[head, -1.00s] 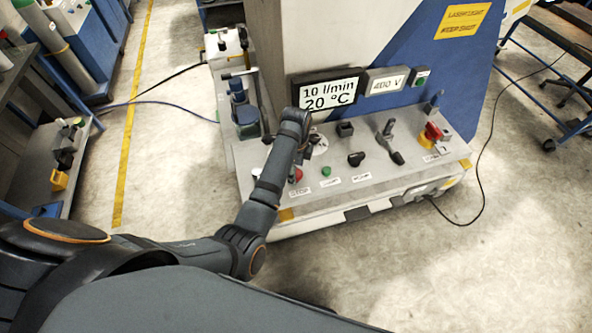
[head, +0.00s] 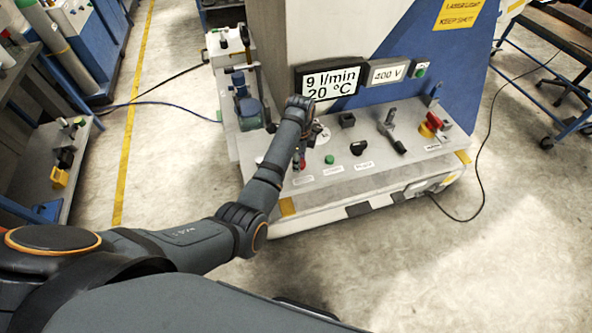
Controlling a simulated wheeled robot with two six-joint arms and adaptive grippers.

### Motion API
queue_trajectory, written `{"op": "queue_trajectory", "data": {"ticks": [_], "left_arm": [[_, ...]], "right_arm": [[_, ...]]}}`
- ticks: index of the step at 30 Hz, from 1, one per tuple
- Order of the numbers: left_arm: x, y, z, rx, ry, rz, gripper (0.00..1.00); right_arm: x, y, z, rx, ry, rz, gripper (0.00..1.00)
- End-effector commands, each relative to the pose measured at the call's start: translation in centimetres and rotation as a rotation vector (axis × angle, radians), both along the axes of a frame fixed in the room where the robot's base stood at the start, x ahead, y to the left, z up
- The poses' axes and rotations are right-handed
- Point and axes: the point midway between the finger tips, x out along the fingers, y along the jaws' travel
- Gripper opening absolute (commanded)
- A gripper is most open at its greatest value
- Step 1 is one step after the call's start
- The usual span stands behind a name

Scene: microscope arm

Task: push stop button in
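The red stop button (head: 303,164) is on the near left part of the grey control panel (head: 390,166), above a small label too blurred to read. It is partly hidden by my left gripper. My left arm reaches in from the left, and its wrist is over the panel's left part. The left gripper (head: 297,162) points down at the red button. The fingertips are small and dark, so I cannot tell whether they are open or shut, or whether they touch the button. My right gripper is not in view.
A green button (head: 329,159), a black knob (head: 358,148), a lever (head: 392,138) and a red-and-yellow switch (head: 431,125) are to the right. The display (head: 331,83) reads 9 l/min and 20 °C. A blue valve (head: 246,106) stands to the left.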

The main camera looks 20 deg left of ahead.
Motion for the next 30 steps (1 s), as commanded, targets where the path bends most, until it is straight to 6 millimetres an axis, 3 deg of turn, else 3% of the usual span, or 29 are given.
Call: {"op": "queue_trajectory", "data": {"ticks": [4,9,10,15,25,30], "left_arm": [[0.0,0.0,-0.4,0.0,0.016,0.001,0.0],[-0.1,0.0,-0.4,0.0,0.018,0.001,0.0],[-0.1,0.0,-0.5,0.0,0.018,0.001,0.43],[-0.1,0.0,-0.4,0.0,0.017,0.001,0.65],[0.0,0.0,0.0,0.0,0.013,0.001,0.65],[0.1,0.0,2.8,-0.001,0.01,0.001,0.65]], "right_arm": [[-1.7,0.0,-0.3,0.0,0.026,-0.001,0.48],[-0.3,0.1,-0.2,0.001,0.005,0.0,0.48],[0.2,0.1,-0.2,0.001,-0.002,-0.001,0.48],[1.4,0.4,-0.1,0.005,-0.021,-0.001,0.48],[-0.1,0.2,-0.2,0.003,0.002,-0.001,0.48],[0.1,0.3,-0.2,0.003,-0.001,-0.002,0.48]]}}
